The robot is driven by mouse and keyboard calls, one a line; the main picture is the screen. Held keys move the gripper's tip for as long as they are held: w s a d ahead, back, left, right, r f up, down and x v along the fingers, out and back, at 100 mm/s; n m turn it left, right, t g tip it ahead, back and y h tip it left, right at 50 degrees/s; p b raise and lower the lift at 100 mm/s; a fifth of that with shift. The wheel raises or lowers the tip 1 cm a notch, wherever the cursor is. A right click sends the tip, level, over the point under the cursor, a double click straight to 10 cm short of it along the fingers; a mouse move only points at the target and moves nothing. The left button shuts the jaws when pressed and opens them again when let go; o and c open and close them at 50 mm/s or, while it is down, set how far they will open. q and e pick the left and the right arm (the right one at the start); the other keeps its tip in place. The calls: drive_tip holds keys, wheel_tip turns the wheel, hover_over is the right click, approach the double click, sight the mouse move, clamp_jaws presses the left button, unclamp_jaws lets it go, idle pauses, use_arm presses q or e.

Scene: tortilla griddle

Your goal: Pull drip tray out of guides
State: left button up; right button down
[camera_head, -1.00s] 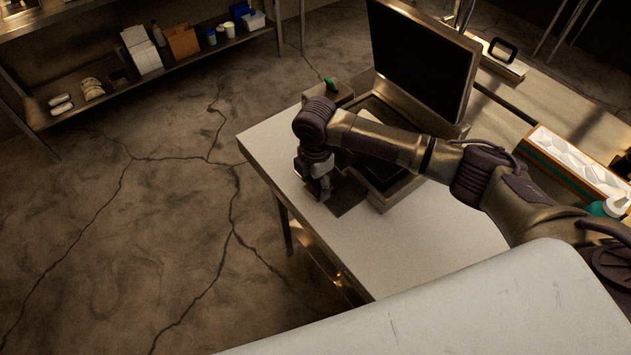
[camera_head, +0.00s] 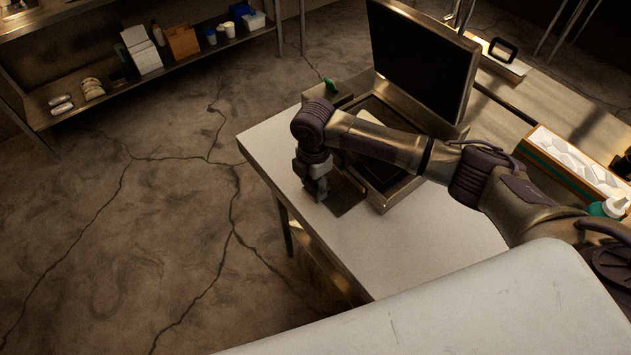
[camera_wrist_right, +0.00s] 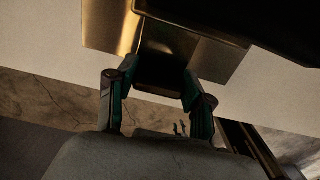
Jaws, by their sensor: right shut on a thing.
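The griddle (camera_head: 398,196) stands on the white-topped counter with its dark lid (camera_head: 418,62) raised. The drip tray (camera_head: 350,196), a flat dark metal piece, sticks out from the griddle's near left side. In the right wrist view the tray (camera_wrist_right: 212,62) shows as a brownish metal sheet beyond the fingers. My right gripper (camera_head: 319,192) is shut on the tray's dark front part, which sits between its two fingers (camera_wrist_right: 158,84) in the wrist view. My forearm hides part of the griddle. How much of the tray is still in the guides is hidden. My left gripper is out of view.
The white counter top (camera_head: 425,240) is bare in front of the griddle, and its left edge lies close to my gripper. An orange-sided box (camera_head: 575,163) and a green bottle (camera_head: 610,206) stand at the right. A shelf (camera_head: 160,68) stands across the floor.

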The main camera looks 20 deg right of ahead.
drive_tip(key=shift+s+a+p, duration=0.35)
drive_tip(key=shift+s+a, duration=0.05)
drive_tip(key=shift+a, duration=0.6)
drive_tip(key=shift+s+a+p, duration=0.35)
drive_tip(key=shift+a+p, duration=0.05)
drive_tip(key=shift+a, duration=0.55)
drive_tip(key=shift+s+a+p, duration=0.35)
drive_tip(key=shift+s+a, duration=0.05)
drive_tip(key=shift+a, duration=0.6)
drive_tip(key=s+a+p, duration=0.2)
drive_tip(key=s+a, duration=0.2)
drive_tip(key=a, duration=0.7)
idle(1.1)
drive_tip(key=shift+a, duration=0.1)
idle(0.6)
drive_tip(key=shift+s+a, duration=0.25)
drive_tip(key=shift+a, duration=0.5)
drive_tip(key=shift+s+a, duration=0.2)
drive_tip(key=shift+a, duration=0.5)
drive_tip(key=shift+s+a, duration=0.3)
drive_tip(key=shift+a, duration=0.4)
drive_tip(key=shift+s+a, duration=0.25)
drive_tip(key=shift+a, duration=0.45)
